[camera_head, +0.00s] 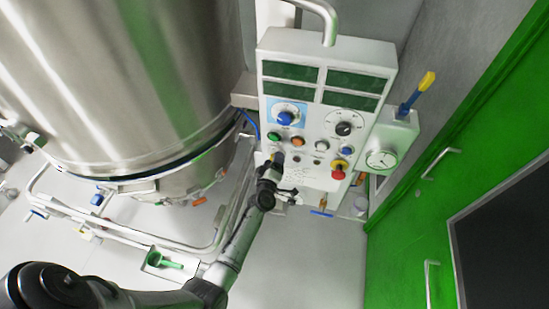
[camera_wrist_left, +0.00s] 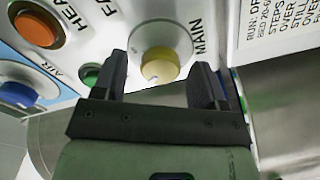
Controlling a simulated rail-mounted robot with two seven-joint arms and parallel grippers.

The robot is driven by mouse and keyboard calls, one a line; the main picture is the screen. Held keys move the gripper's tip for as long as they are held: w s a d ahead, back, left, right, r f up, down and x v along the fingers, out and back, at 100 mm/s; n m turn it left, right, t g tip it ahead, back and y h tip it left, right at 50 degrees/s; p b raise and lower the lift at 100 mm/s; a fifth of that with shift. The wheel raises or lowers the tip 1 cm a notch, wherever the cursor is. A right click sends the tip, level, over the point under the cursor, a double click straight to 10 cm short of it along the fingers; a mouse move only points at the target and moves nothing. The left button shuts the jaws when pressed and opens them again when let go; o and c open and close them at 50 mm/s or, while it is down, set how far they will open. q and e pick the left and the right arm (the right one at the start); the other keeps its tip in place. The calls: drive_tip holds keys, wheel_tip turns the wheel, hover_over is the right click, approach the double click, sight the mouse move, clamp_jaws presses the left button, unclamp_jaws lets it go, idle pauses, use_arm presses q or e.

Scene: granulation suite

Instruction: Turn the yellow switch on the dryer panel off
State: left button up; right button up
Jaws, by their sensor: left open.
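The yellow switch (camera_wrist_left: 158,66) shows in the left wrist view as a round knob on a pale ring, beside the printed word MAIN. A small pale mark sits near its lower edge. My left gripper (camera_wrist_left: 160,82) is open, with one finger on each side of the knob in the picture; I cannot tell whether they touch it. In the head view my left gripper (camera_head: 273,168) is at the lower left of the white dryer panel (camera_head: 325,47) and largely hides the yellow switch. My right gripper is not in view.
The panel also carries a green button (camera_head: 273,136), an orange button (camera_head: 298,142), a blue knob (camera_head: 286,117), a black dial (camera_head: 344,128) and a red emergency button (camera_head: 338,173). A large steel vessel (camera_head: 130,80) stands left. Green doors (camera_head: 410,240) are at the right.

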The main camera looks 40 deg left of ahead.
use_arm(q)
drive_tip(key=p+v, duration=0.3)
drive_tip(key=v, duration=0.9)
drive_tip(key=shift+s+d, duration=0.2)
drive_tip(key=shift+s, duration=0.05)
